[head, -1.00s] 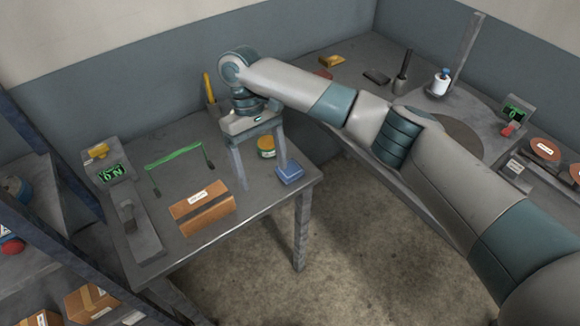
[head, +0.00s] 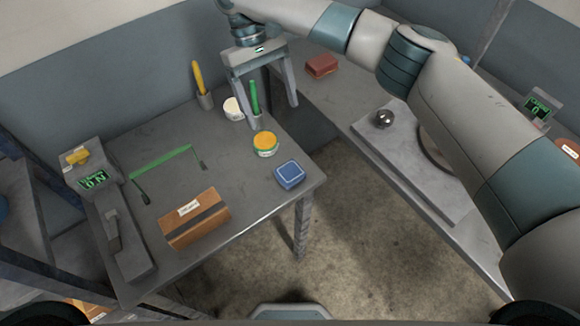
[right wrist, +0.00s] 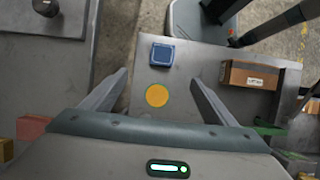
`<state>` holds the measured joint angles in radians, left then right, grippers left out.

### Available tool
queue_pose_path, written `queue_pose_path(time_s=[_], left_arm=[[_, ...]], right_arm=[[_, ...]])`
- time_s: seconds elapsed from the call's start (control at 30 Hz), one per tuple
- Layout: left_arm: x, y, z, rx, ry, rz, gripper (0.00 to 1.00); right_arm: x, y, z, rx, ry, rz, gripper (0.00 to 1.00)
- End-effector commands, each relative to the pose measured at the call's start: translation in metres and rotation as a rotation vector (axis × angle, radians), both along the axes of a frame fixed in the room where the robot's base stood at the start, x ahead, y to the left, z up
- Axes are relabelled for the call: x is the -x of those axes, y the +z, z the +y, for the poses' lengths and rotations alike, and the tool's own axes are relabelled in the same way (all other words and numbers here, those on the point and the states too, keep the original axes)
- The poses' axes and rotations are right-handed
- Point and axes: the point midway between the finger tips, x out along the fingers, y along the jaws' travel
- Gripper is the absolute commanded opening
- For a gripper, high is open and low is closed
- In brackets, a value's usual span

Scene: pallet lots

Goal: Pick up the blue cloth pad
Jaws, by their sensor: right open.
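The blue cloth pad (head: 289,174) is a small square with a lighter border, lying flat near the right front corner of the grey table (head: 235,215). In the right wrist view the pad (right wrist: 162,54) lies beyond the fingertips, near the table edge. My right gripper (head: 276,116) is open and empty, with its fingers pointing down above the table's back right part. It is farther back than the pad and apart from it. In the right wrist view the open jaws (right wrist: 160,76) have the pad ahead of them. My left gripper is in neither view.
A yellow-lidded jar (head: 265,142) stands between the gripper and the pad; it shows between the fingers in the right wrist view (right wrist: 156,96). A brown box (head: 195,217), green strap-like piece (head: 165,160) and white-lidded jar (head: 233,108) share the table. A red block (head: 321,65) lies on the right bench.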

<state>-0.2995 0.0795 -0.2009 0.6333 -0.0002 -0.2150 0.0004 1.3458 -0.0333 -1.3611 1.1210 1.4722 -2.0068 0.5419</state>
Motion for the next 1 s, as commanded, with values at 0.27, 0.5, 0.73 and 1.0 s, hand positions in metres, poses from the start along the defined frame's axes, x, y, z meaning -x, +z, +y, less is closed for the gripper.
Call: queue_pose_path(time_s=[0.27,0.5,0.73,1.0], left_arm=[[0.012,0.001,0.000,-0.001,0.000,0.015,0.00],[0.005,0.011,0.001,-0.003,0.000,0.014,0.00],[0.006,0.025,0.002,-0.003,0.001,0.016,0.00],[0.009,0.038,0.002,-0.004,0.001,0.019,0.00]], right_arm=[[0.001,-0.003,-0.001,0.000,0.000,0.000,0.80],[0.010,-0.026,-0.007,0.001,0.002,0.003,0.80],[0.023,-0.063,-0.017,0.001,0.001,0.002,0.80],[0.036,-0.102,-0.025,0.000,0.001,0.001,0.80]])
